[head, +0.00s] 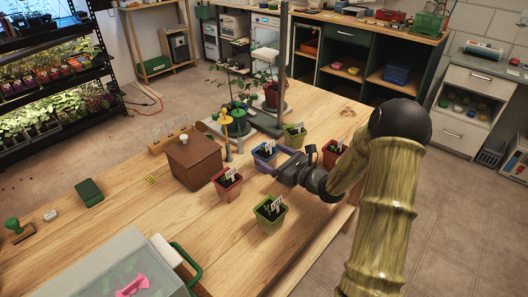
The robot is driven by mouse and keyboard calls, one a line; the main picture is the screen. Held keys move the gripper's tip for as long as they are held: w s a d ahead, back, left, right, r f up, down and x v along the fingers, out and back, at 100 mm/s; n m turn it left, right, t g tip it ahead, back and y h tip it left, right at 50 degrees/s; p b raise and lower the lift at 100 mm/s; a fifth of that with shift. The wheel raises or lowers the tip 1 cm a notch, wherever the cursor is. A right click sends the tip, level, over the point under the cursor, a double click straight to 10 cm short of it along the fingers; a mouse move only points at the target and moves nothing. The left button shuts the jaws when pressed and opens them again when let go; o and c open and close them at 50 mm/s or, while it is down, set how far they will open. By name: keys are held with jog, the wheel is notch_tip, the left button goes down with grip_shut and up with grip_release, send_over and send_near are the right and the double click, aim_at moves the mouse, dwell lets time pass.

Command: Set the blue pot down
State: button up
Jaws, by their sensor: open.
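The blue pot (263,161), with dark soil and a white label, appears upright on the wooden table (130,218), just right of the brown box. My gripper (280,171) is dark and open, reaching in from the right at the pot's near right side. It hides part of the pot's right side and base. I cannot tell whether the fingers still touch the pot or how far they reach around it.
A red pot (227,191), a green pot (269,219), another green pot (294,139) and another red pot (331,158) stand close around. The lidded brown box (196,163) is left.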

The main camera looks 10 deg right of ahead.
jog(key=v, duration=0.7)
dwell(0.5)
